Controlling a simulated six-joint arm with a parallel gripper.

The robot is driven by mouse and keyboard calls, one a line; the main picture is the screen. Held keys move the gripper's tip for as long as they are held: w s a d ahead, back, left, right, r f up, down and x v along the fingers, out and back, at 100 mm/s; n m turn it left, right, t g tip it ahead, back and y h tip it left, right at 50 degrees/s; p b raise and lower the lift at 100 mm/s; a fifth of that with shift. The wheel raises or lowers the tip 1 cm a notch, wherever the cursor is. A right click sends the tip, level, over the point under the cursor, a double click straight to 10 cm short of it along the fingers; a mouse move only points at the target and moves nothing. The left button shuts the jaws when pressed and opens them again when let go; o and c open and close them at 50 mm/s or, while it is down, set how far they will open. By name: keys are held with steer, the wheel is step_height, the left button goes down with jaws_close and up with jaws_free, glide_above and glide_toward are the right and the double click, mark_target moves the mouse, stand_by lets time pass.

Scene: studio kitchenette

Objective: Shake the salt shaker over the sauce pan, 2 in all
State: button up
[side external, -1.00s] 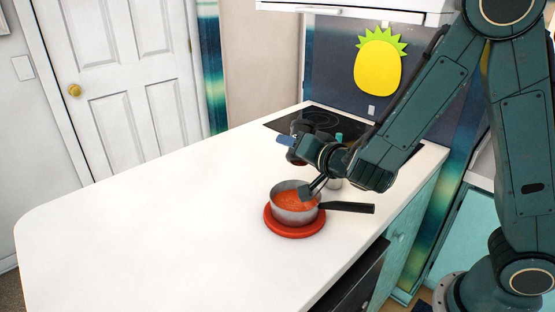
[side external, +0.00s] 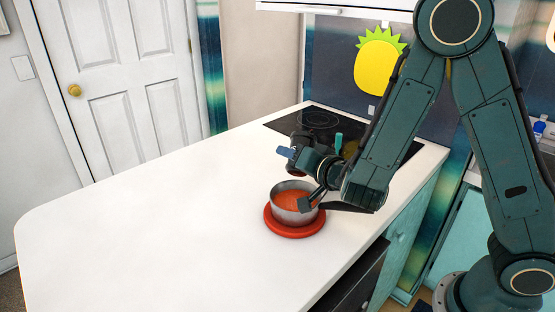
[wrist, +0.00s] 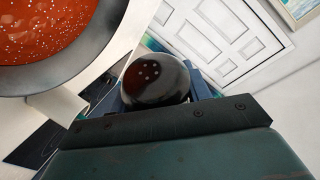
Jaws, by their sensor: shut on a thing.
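A steel sauce pan (side external: 287,213) with red-orange sauce (side external: 290,199) and a dark handle stands on a round red mat (side external: 277,229). The pan rim (wrist: 98,50) and the sauce fill the upper left of the wrist view, with white specks on the sauce. My gripper (side external: 290,153) is shut on the dark salt shaker (side external: 301,140), above and just behind the pan in the side view. In the wrist view the shaker's round black cap (wrist: 157,78) shows several holes facing the camera. Its body is mostly hidden, and its exact tilt is hard to tell.
A black cooktop (side external: 318,119) lies behind my gripper at the back of the counter. A small teal thing (side external: 338,143) shows beside my wrist; I cannot tell what it is. The white counter (side external: 160,220) is clear to the left and front.

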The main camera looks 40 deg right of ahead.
mark_target(295, 142)
steer(key=shift+r, duration=1.55)
steer(key=shift+r+m+g+y, duration=0.15)
steer(key=shift+m+g+y, duration=0.25)
steer(key=shift+m, duration=0.1)
steer(key=shift+d, duration=0.1)
steer(key=shift+r+m+g+y, duration=0.2)
steer(key=shift+m+g+y, duration=1.3)
steer(key=shift+m+g, duration=0.15)
steer(key=m+g+y, duration=0.2)
steer(key=shift+r+y, duration=0.15)
steer(key=shift+y, duration=0.15)
steer(key=m+g+y, duration=0.1)
steer(key=m+y, duration=0.1)
steer(key=shift+r+g+y, duration=0.1)
steer(key=shift+g+y, duration=0.15)
steer(key=shift+y, duration=0.15)
steer(key=m+g+y, duration=0.1)
steer(key=m+y, duration=0.1)
steer(key=y, duration=0.1)
steer(key=shift+r, duration=0.2)
steer(key=shift+r+m+g+y, duration=0.2)
steer(key=shift+m+g+y, duration=0.3)
steer(key=shift+m+y, duration=0.8)
steer(key=shift+n+y, duration=0.3)
steer(key=shift+n, duration=0.05)
